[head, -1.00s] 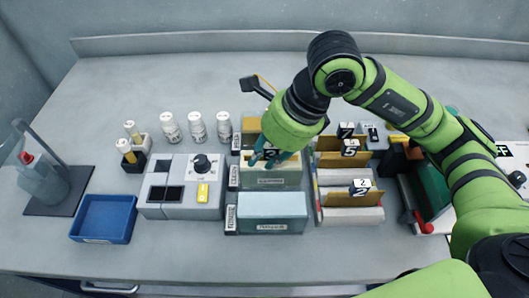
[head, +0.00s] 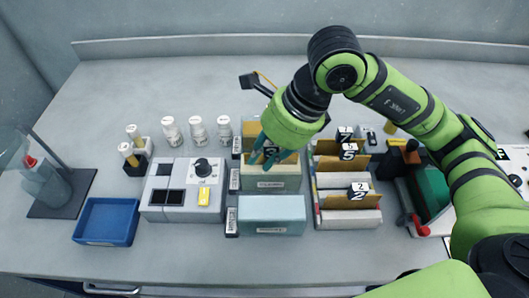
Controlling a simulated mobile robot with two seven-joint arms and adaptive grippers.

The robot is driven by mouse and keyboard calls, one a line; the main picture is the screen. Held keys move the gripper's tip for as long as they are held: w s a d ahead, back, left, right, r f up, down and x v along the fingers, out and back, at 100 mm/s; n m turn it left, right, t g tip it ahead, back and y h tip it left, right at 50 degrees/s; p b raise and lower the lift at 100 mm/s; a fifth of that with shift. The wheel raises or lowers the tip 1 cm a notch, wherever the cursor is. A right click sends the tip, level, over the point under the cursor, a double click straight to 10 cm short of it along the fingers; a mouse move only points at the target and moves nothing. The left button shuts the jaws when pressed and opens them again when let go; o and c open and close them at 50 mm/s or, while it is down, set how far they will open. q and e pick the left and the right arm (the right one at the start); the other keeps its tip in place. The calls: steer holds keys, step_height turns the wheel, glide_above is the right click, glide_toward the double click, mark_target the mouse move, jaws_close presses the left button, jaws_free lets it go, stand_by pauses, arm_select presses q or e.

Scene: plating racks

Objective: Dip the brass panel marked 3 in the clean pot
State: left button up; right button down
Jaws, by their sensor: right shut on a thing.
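My right gripper (head: 268,157) points down over the cream middle pot (head: 278,184), shut on a panel whose black-and-white tag (head: 272,150) shows between the fingers. The tag's number is too small and covered to read surely. The fingers hide most of the panel, and I cannot tell how deep it sits in the pot. The pots' labels are too small to read. A pale blue-green pot (head: 272,214) stands in front, and an ochre pot (head: 250,129) behind, partly hidden by the gripper. My left gripper is out of view.
A rack (head: 350,220) right of the pots holds brass panels with tags 7, 5 and 2. A grey control unit (head: 180,211), a blue tray (head: 106,219) and white bottles (head: 197,131) stand to the left. The table's back is clear.

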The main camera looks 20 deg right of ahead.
steer(key=shift+r+p, duration=1.95)
steer(key=shift+r, duration=1.45)
